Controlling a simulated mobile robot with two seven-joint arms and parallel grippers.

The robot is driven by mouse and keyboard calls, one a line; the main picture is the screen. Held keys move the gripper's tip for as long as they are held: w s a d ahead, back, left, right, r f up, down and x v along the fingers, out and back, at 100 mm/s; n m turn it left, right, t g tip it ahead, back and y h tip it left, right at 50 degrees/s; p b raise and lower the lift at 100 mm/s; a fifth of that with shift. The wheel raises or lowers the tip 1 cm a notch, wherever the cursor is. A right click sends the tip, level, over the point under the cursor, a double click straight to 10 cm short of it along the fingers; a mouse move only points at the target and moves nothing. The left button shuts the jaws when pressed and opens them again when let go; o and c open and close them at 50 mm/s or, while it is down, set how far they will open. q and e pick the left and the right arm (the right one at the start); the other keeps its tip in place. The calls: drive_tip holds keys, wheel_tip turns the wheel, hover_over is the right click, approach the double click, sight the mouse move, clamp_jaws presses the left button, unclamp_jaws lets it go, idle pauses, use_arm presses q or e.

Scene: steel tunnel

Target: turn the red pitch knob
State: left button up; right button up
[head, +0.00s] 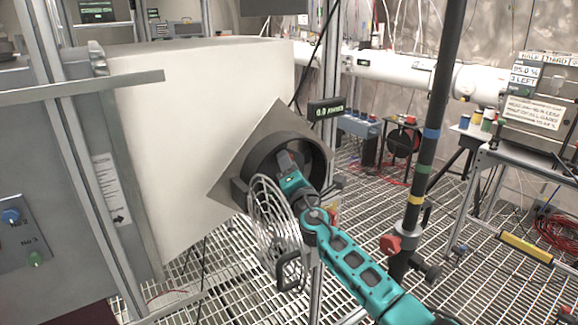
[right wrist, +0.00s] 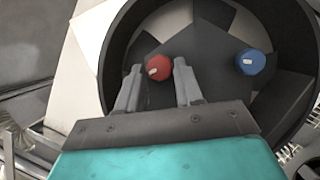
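The red pitch knob (right wrist: 158,68) is a small round knob with a pale mark, on the dark back inside a round black housing (right wrist: 118,28). In the head view the housing (head: 318,150) sits on a square grey plate, and my arm hides the knob. My right gripper (right wrist: 158,72) reaches into the housing. Its two fingers are apart, one on each side of the red knob, with a narrow gap showing at both sides. In the head view the right gripper (head: 288,160) is partly hidden in the housing. My left gripper is not in view.
A blue knob (right wrist: 250,61) sits to the right of the red one inside the housing. A round wire guard (head: 272,222) hangs open below the housing, close to my right wrist. A small display (head: 326,109) stands beside the housing. A dark striped pole (head: 428,150) stands right of my arm.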

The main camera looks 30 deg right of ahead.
clamp_jaws()
drive_tip(key=shift+m, duration=0.4)
drive_tip(key=shift+a+r+m+g, duration=0.15)
drive_tip(key=shift+m+g, duration=0.4)
drive_tip(key=shift+m, duration=0.75)
drive_tip(key=shift+d+r+m+g, duration=0.15)
drive_tip(key=shift+m+g, duration=0.4)
drive_tip(key=shift+m, duration=0.75)
drive_tip(key=shift+a, duration=0.1)
drive_tip(key=shift+h, duration=0.4)
drive_tip(key=shift+o, duration=2.2)
unclamp_jaws()
